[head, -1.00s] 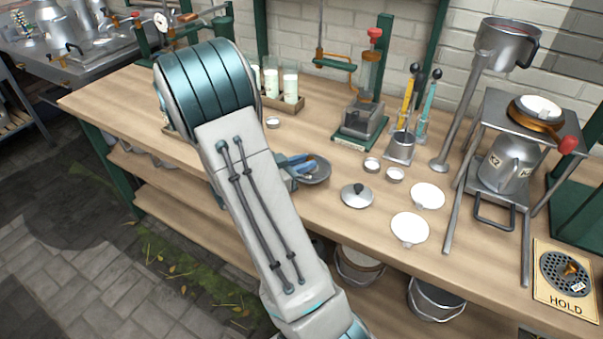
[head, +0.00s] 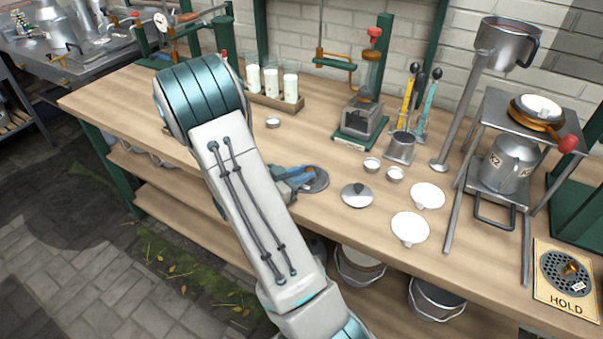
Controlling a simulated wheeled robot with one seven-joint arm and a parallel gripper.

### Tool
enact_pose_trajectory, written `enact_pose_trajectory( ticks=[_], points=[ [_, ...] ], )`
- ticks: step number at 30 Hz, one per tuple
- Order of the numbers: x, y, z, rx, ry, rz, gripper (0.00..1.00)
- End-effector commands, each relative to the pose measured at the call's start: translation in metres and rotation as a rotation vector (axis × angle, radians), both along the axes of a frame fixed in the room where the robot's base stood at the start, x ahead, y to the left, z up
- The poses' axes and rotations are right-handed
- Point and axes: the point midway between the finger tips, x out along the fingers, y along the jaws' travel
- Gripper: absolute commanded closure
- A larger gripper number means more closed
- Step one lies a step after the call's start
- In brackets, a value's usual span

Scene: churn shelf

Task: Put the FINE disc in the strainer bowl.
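My gripper (head: 298,174) is low over the bench in the head view, its blue fingers at a dark grey round disc (head: 320,184). The disc looks flat and close to the bench top; the fingers cover part of it. I cannot tell whether they are shut on it, and no label on it is readable. A metal bowl (head: 507,45) with a dark handle sits high on a post at the upper right; it may be the strainer bowl, and its inside is mostly hidden. Two pale discs with small tabs (head: 427,196) (head: 409,227) lie right of my gripper, without readable labels.
A domed lid (head: 357,195) and small metal cups (head: 395,174) lie near my gripper. A metal stand (head: 492,112) holds a red-handled pan and a jug (head: 508,165). A HOLD plate (head: 566,301) lies at the right. The left bench top is mostly clear.

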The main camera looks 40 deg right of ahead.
Motion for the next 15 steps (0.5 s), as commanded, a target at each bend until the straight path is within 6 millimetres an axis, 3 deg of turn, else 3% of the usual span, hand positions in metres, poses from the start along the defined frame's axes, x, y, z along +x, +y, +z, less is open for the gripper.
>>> enact_pose_trajectory(
  ticks=[1, 2, 3, 15],
  points=[
    [0.0001, 0.0, -0.0002, 0.0, 0.0, 0.0, 0.68],
    [0.0001, 0.0, 0.0, 0.0, 0.0, 0.0, 0.6],
    [0.0001, 0.0, 0.0, 0.0, 0.0, 0.0, 0.58],
    [0.0001, 0.0, 0.0002, 0.0, 0.0, 0.0, 0.58]
  ],
)
